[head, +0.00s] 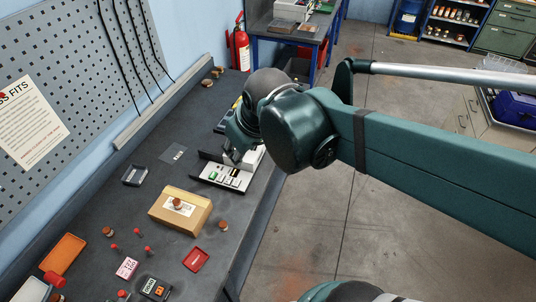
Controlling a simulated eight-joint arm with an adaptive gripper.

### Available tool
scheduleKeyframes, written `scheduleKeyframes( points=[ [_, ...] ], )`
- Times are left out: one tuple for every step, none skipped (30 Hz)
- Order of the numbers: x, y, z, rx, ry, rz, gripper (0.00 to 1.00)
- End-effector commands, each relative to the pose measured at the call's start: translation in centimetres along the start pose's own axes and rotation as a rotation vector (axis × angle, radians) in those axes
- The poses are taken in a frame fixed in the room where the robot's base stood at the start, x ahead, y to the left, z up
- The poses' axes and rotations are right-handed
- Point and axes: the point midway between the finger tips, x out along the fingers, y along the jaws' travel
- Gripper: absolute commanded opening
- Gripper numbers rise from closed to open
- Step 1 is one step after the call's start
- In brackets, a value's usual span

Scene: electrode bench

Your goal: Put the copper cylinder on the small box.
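A tan box (168,215) stands on the dark bench in the head view. A small copper-brown cylinder (177,202) sits upright on its pale top label. Similar copper-brown pieces stand on the bench: one right of the box (222,226) and one to its left (108,232). Which one the task means, I cannot tell. My gripper (233,155) is beyond the box, above or beside a tray of small parts. My arm and wrist partly hide it, and its fingers are too small to judge.
The parts tray (233,178) lies just beyond the box. Red pegs (148,251), a red dish (196,259), an orange tray (64,254) and a meter (156,288) crowd the near bench. More brown pieces (207,82) lie at the far end. A pegboard wall (75,60) bounds the left.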

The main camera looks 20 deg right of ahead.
Motion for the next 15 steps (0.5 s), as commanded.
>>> scheduleKeyframes(
  points=[
    [-0.4, 0.4, 0.7, 0.026, 0.012, 0.007, 0.32],
    [-0.6, 0.6, 1.0, 0.041, 0.019, 0.012, 0.32],
    [-0.9, 0.9, 1.4, 0.063, 0.029, 0.017, 0.32],
    [-1.1, 1.1, 1.7, 0.079, 0.037, 0.021, 0.32],
    [-1.3, 1.3, 2.1, 0.094, 0.045, 0.025, 0.32],
    [-1.6, 1.5, 2.5, 0.115, 0.054, 0.030, 0.32],
    [-1.8, 1.8, 2.8, 0.131, 0.063, 0.035, 0.32],
    [-2.0, 1.9, 3.1, 0.146, 0.071, 0.039, 0.32],
    [-2.2, 2.1, 3.6, 0.167, 0.080, 0.043, 0.32],
    [-2.3, 2.3, 3.8, 0.180, 0.087, 0.047, 0.32],
    [-2.5, 2.5, 4.1, 0.194, 0.095, 0.050, 0.32],
    [-2.7, 2.7, 4.4, 0.212, 0.104, 0.055, 0.32],
    [-2.8, 2.8, 4.7, 0.224, 0.109, 0.057, 0.32],
    [-2.9, 2.9, 4.9, 0.234, 0.115, 0.060, 0.32],
    [-3.0, 3.0, 5.2, 0.247, 0.122, 0.063, 0.32]
  ],
)
